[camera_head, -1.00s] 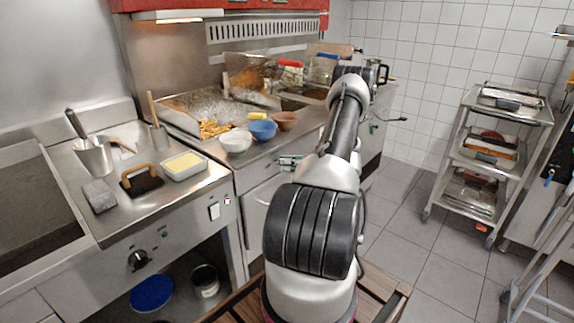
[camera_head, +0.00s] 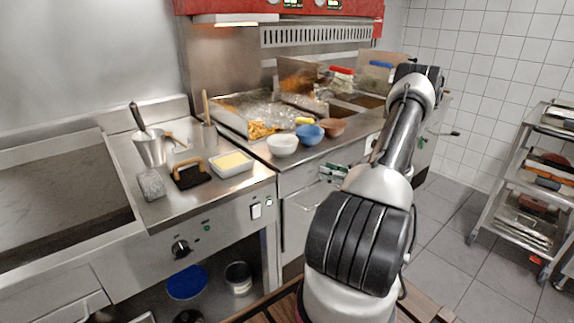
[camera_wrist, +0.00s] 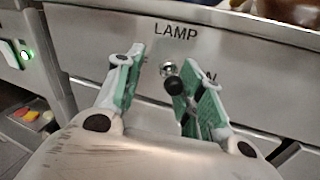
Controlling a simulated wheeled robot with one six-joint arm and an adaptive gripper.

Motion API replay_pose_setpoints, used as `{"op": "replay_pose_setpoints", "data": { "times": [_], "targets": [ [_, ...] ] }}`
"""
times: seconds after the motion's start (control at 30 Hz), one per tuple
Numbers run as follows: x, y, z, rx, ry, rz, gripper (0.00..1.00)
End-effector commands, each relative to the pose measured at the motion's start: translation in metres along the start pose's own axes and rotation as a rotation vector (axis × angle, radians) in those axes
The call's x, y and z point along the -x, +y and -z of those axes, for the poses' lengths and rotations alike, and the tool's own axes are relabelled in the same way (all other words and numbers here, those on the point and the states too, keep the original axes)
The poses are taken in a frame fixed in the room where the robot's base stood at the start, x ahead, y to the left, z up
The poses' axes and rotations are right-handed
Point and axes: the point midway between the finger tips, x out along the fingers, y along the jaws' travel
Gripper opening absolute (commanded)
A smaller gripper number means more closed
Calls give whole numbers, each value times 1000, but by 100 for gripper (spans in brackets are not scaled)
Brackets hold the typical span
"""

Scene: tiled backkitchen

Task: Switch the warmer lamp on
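In the wrist view, a small toggle switch with a metal base and a black knob (camera_wrist: 173,86) sits on a steel front panel under the word LAMP. The knob hangs below and slightly right of its base. A second label to its right is partly hidden by a finger. My gripper (camera_wrist: 166,66) is open, with its green-padded fingers on either side of the switch. The right finger is close to the knob; I cannot tell if it touches. In the head view my gripper (camera_head: 334,171) is at the counter front. A pale lamp bar (camera_head: 236,18) under the red hood has an orange-lit underside.
White (camera_head: 283,145), blue (camera_head: 309,134) and brown (camera_head: 332,127) bowls stand on the counter above my gripper. A lit green switch (camera_head: 268,201) is on the panel to the left. A steel rack trolley (camera_head: 500,190) stands at right, with open tiled floor before it.

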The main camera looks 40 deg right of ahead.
Motion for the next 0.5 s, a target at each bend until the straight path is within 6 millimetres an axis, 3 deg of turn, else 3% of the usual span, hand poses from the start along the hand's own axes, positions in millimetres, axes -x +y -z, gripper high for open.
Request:
{"op": "replay_pose_setpoints", "data": {
  "times": [0.33,0.5],
  "targets": [
    [-8,17,4,-6,-60,421,38],
    [23,27,4,0,-65,437,38]
  ]
}}
